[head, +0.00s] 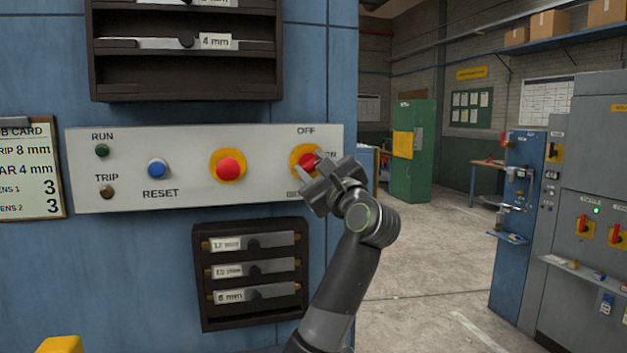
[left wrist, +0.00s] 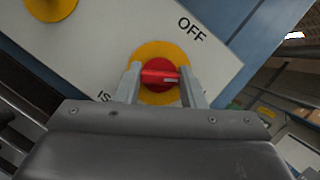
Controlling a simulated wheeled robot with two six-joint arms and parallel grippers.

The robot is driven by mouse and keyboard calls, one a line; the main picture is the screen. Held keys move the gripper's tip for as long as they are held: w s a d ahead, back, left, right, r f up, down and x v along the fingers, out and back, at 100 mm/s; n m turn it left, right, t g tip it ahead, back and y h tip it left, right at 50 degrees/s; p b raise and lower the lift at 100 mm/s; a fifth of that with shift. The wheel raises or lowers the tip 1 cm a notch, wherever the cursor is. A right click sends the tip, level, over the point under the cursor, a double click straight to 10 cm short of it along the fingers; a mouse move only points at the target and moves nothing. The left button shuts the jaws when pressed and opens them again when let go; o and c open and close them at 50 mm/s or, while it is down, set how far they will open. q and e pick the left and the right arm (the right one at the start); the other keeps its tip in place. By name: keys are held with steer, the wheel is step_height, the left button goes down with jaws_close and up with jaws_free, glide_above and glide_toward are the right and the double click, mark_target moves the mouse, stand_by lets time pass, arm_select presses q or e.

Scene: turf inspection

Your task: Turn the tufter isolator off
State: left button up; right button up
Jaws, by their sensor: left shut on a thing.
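The tufter isolator is a red rotary knob (head: 307,161) on a round yellow plate (head: 296,156), at the right end of a pale panel. OFF is printed above it; other lettering around it is partly hidden by my gripper. My left gripper (head: 314,176) is shut on the knob. In the left wrist view the red knob (left wrist: 160,76) sits between the two fingers. Its handle lies roughly level in that picture, its white mark at the right end, not pointing straight at the OFF label (left wrist: 190,29). My right gripper is not in view.
The pale panel (head: 120,175) also carries a red button (head: 229,168) on yellow, a blue RESET button (head: 157,169), and RUN and TRIP lamps. Dark racks of labelled bars sit above and below (head: 203,290). Grey cabinets with red-handled switches (head: 583,225) stand right, beyond open floor.

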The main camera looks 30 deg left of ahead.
arm_select(q)
steer(key=n+g+b, duration=0.1)
steer(key=n+g, duration=0.1)
steer(key=n, duration=0.1)
steer(key=shift+f+n+b, duration=0.1)
steer(key=shift+n+b, duration=0.2)
steer(key=shift+n, duration=0.1)
steer(key=n+g+b, duration=0.1)
steer(key=n, duration=0.2)
steer(key=n+g+h, duration=0.1)
steer(key=n, duration=0.2)
steer(key=shift+r+b, duration=0.2)
steer(key=shift+b, duration=0.1)
steer(key=shift+n+g+h, duration=0.3)
steer(key=shift+n+h, duration=0.2)
steer(key=shift+n, duration=0.9)
steer(key=o, duration=1)
steer(key=shift+d, duration=0.15)
